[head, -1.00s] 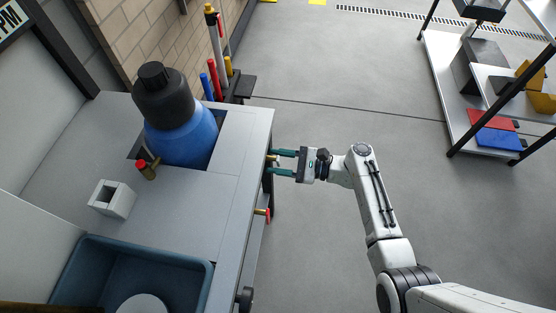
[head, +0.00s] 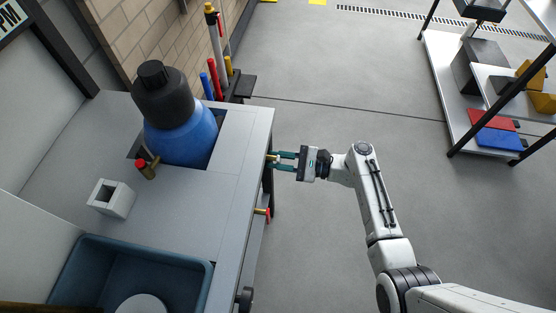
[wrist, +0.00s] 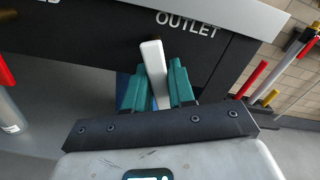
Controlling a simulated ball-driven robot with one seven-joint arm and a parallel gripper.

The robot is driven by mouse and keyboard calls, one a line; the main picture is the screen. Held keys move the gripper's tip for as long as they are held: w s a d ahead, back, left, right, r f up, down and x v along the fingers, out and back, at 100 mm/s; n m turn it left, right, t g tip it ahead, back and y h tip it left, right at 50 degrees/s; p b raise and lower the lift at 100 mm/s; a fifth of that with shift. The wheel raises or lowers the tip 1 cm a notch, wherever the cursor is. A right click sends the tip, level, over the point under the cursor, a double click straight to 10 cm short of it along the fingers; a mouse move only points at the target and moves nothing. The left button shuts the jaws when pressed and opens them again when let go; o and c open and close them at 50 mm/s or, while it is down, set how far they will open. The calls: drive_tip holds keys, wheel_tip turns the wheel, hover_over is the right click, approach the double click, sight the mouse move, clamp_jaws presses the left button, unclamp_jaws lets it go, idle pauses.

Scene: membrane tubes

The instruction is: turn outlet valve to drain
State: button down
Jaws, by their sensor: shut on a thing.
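The outlet valve shows in the wrist view as a pale flat lever (wrist: 153,62) below the "OUTLET" lettering (wrist: 187,24) on the bench's dark front. The lever stands nearly upright in that picture, leaning slightly left. My gripper (wrist: 157,78) has its teal fingers shut on the lever, one on each side. The lever's lower part and the valve body are hidden by the fingers. In the head view my gripper (head: 277,163) reaches the bench's right edge from the right, with a bit of brass at the fingertips.
A blue tank with a black cap (head: 178,130) stands in the bench top (head: 190,205). A brass fitting with a red top (head: 146,169), a pale square block (head: 112,199) and a blue basin (head: 135,275) are nearby. A red-tipped brass valve (head: 263,212) sticks out nearer.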

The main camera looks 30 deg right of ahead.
drive_tip(key=n, duration=0.1)
drive_tip(key=n+b, duration=0.1)
drive_tip(key=n, duration=0.1)
drive_tip(key=shift+w+d+r, duration=0.1)
drive_tip(key=shift+w+d, duration=0.1)
drive_tip(key=shift+w, duration=0.1)
drive_tip(key=n, duration=0.1)
drive_tip(key=n+b, duration=0.2)
drive_tip(key=shift+w+d+r+n, duration=0.2)
drive_tip(key=shift+w+r+n, duration=0.05)
drive_tip(key=shift+r+n, duration=0.15)
drive_tip(key=n+b, duration=0.1)
drive_tip(key=n, duration=0.2)
drive_tip(key=shift+w+d+r+b, duration=0.1)
drive_tip(key=shift+w+r+b, duration=0.05)
drive_tip(key=shift+r+b, duration=0.25)
drive_tip(key=shift+r+n+b, duration=0.2)
drive_tip(key=shift+n+b, duration=0.15)
drive_tip(key=shift+n, duration=0.45)
drive_tip(key=shift+r+n+b, duration=0.2)
drive_tip(key=shift+n+b, duration=0.15)
drive_tip(key=shift+n, duration=0.45)
drive_tip(key=shift+r, duration=0.1)
drive_tip(key=c, duration=1)
unclamp_jaws()
drive_tip(key=shift+c, duration=0.2)
drive_tip(key=shift+r, duration=0.1)
